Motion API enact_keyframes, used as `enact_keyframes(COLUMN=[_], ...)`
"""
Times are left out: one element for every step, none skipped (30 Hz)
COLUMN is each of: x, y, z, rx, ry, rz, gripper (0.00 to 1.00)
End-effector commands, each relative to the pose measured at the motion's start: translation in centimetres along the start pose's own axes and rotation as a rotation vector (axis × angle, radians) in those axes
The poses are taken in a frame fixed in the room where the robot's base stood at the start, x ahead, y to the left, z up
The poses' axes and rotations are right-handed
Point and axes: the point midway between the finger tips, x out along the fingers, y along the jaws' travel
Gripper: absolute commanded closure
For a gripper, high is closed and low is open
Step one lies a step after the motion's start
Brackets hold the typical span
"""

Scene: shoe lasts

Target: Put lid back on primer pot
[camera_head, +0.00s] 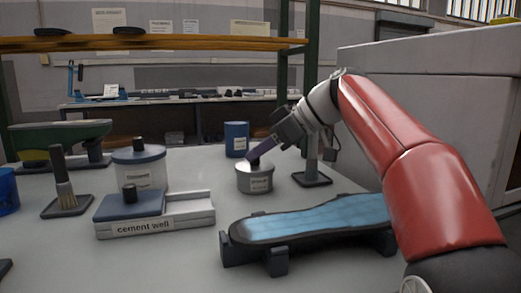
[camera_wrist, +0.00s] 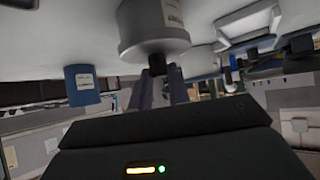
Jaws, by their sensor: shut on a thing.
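The primer pot (camera_head: 256,183) is a grey metal can with a pale label, standing upright on the bench near the middle of the head view. It also shows upside down in the wrist view (camera_wrist: 132,16). Its grey lid (camera_wrist: 150,47) has a small dark knob (camera_wrist: 157,66). My gripper (camera_head: 253,160) reaches down from the upper right, and its fingers (camera_wrist: 158,88) are shut on the knob. The lid appears to be at the pot's mouth. I cannot tell whether it is fully seated.
A blue can (camera_head: 236,138) stands behind the pot. The cement well (camera_head: 150,228), a clear lidded jar (camera_head: 140,168) and a brush (camera_head: 62,185) on a stand are to the left.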

Motion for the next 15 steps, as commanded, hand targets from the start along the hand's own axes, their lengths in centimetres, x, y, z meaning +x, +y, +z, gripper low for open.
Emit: enact_keyframes(x=[0.0, 0.0, 0.0, 0.0, 0.0, 0.0, 0.0, 0.0, 0.0, 0.0, 0.0, 0.0, 0.0, 0.0, 0.0], y=[0.0, 0.01, 0.01, 0.0, 0.0, 0.01, 0.01, 0.01, 0.01, 0.01, 0.01, 0.0, 0.0, 0.0, 0.0], z=[0.0, 0.0, 0.0, 0.0, 0.0, 0.0, 0.0, 0.0, 0.0, 0.0, 0.0, 0.0, 0.0, 0.0, 0.0], rx=[0.0, 0.0, 0.0, 0.0, 0.0, 0.0, 0.0, 0.0, 0.0, 0.0, 0.0, 0.0, 0.0, 0.0, 0.0], ry=[0.0, 0.0, 0.0, 0.0, 0.0, 0.0, 0.0, 0.0, 0.0, 0.0, 0.0, 0.0, 0.0, 0.0, 0.0], rz=[0.0, 0.0, 0.0, 0.0, 0.0, 0.0, 0.0, 0.0, 0.0, 0.0, 0.0, 0.0, 0.0, 0.0, 0.0], gripper=[1.0, 1.0, 1.0, 1.0, 1.0, 1.0, 1.0, 0.81, 0.76, 0.72, 0.68, 0.63, 0.59, 0.57, 0.57])
